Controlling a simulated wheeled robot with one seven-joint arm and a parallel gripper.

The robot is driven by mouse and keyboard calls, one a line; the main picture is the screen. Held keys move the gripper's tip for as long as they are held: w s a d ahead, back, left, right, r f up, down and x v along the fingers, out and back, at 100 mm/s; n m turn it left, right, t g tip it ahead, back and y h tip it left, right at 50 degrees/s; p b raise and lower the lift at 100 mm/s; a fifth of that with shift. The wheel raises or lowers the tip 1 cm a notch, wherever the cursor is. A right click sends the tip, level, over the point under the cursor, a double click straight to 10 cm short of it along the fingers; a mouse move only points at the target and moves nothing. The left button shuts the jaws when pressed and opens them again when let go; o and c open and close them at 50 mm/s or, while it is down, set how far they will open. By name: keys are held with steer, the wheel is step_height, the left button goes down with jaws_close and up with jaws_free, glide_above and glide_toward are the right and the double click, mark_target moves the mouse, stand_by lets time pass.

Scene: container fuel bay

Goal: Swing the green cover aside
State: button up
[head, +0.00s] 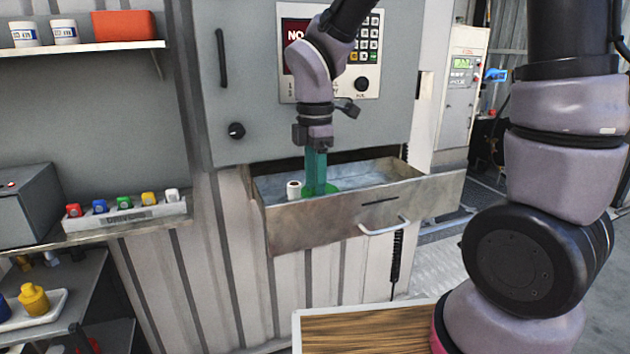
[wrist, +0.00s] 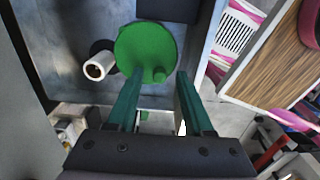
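The green cover (head: 331,188) is a flat round disc inside the pulled-out metal drawer (head: 330,222). In the wrist view the green cover (wrist: 140,45) has a small green knob (wrist: 154,75) near its lower edge. My gripper (head: 316,188) points down into the drawer over the cover. In the wrist view my gripper (wrist: 160,73) has its two teal fingers apart, with the knob showing between their tips. I cannot tell whether the fingers touch the cover. A dark round patch (wrist: 101,48) shows at the cover's left edge, partly hidden.
A white hollow cylinder (head: 293,190) stands in the drawer close left of the cover. The drawer walls surround my fingers, with a front handle (head: 384,227). A grey panel with a keypad (head: 365,40) rises behind. A shelf with coloured blocks (head: 125,222) is at left.

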steer(key=shift+r, duration=0.1)
step_height(320, 180, up, 11)
steer(key=shift+f, duration=0.2)
